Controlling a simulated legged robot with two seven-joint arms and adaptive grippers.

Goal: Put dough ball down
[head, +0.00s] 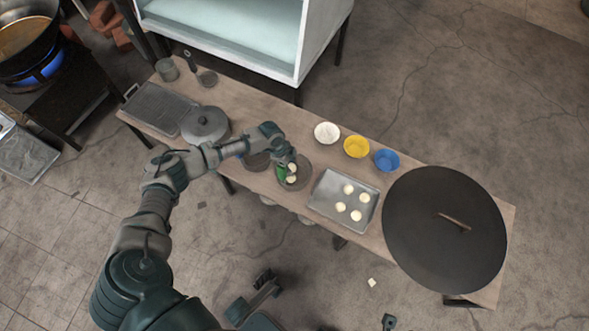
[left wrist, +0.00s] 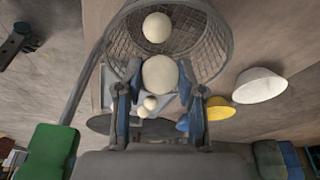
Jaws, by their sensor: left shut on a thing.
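My left gripper (left wrist: 160,108) is shut on a pale dough ball (left wrist: 160,73) between its fingertips. In the left wrist view the held ball appears over the near part of a round wire strainer (left wrist: 205,62). Another dough ball (left wrist: 157,27) shows inside the strainer. In the head view my left gripper (head: 288,160) is above the strainer (head: 303,179), partly covering it, and two pale balls show there. A metal tray (head: 325,205) just to the right holds several dough balls. Whether the held ball touches the strainer cannot be told.
White (head: 327,133), yellow (head: 357,146) and blue (head: 387,160) bowls line the back edge. A large dark round lid (head: 430,245) covers the table's right end. A lidded pot (head: 206,124) and a rectangular pan (head: 158,108) stand at the left.

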